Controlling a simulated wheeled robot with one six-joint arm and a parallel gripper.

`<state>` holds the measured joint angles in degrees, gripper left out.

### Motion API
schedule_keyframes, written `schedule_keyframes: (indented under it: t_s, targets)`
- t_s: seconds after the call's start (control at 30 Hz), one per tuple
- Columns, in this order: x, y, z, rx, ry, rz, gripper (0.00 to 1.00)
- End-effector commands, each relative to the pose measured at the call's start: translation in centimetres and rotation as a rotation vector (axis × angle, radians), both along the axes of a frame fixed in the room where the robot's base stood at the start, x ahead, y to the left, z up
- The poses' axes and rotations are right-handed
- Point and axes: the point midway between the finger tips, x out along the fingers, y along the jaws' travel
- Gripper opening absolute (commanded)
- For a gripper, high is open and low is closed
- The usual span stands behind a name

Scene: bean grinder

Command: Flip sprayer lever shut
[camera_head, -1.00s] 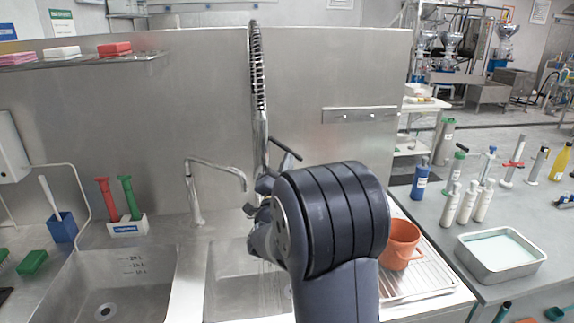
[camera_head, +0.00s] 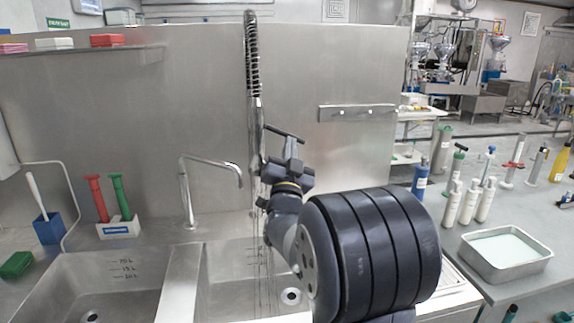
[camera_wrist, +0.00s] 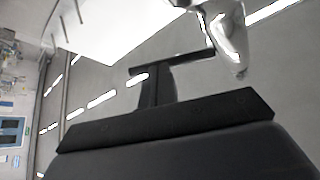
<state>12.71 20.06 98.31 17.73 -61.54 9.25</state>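The sprayer (camera_head: 256,135) hangs upright on its tall spring hose (camera_head: 252,60) in front of the steel back wall, over the right sink basin. Thin streaks like running water fall below it into this basin. Its lever cannot be made out clearly. My gripper (camera_head: 284,140) is just right of the sprayer, close to it; contact cannot be judged. Its dark T-shaped end points up. In the wrist view my gripper (camera_wrist: 172,70) shows as a dark stem and crossbar beside a shiny chrome part (camera_wrist: 230,38). Whether the fingers are apart is unclear.
The curved faucet (camera_head: 190,190) stands left of the sprayer. A white holder (camera_head: 118,228) with red and green brushes and a blue holder (camera_head: 48,228) stand further left. Bottles and a steel tray (camera_head: 503,262) are on the right bench.

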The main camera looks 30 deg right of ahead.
Motion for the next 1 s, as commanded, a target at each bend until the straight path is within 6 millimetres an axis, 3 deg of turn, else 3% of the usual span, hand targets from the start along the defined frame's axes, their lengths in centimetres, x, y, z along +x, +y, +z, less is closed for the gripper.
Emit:
schedule_keyframes:
  t_s: [0.03,0.5,1.0]
  targets:
    - [-0.2,-0.3,-0.6,-0.034,0.004,-0.004,0.00]
    - [-0.4,-1.3,1.7,-0.314,0.088,-0.004,0.00]
    - [-0.4,-1.5,2.7,-0.305,0.088,0.000,0.00]
